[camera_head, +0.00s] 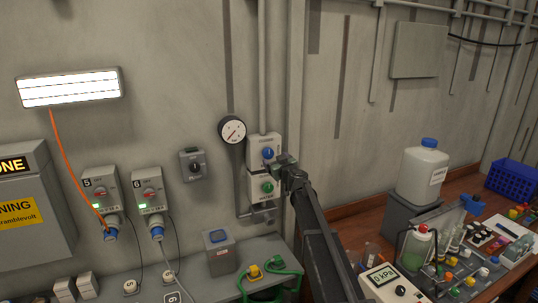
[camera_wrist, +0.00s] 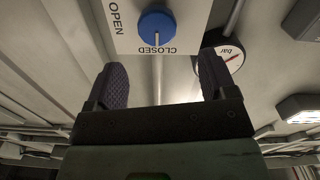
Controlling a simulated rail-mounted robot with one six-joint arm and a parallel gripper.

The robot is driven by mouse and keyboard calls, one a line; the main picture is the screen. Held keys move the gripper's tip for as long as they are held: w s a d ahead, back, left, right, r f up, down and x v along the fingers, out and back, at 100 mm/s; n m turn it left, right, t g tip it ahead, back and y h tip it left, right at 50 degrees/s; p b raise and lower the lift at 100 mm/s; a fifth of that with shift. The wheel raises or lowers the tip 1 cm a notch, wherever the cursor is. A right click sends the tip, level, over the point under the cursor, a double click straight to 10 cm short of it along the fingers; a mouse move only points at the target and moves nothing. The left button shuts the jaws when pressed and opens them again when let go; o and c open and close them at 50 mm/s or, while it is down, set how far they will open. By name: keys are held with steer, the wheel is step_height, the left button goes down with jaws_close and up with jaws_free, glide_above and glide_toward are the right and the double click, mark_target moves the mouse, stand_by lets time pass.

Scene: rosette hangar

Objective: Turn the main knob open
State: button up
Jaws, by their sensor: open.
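The blue knob (camera_head: 267,153) sits on the upper white wall box, and a green knob (camera_head: 267,187) is on the box below it, labelled WATER. In the wrist view the blue knob (camera_wrist: 157,27) is on a white plate marked OPEN and CLOSED. Its white mark points at CLOSED. My gripper (camera_head: 279,162) is at the right of the boxes in the head view. In the wrist view my gripper (camera_wrist: 164,70) is open and empty, with its two dark pads apart. The knob lies beyond the gap between the pads, apart from both.
A round pressure gauge (camera_head: 232,130) is on the wall left of the boxes, with a dark switch (camera_head: 193,164) further left. A pipe runs up above the boxes. A bench at the right holds a white canister (camera_head: 422,174) and several bottles.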

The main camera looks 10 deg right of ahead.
mark_target(269, 153)
steer(key=x, duration=0.8)
steer(key=shift+d, duration=0.1)
steer(key=shift+s, duration=0.1)
steer(key=c, duration=0.9)
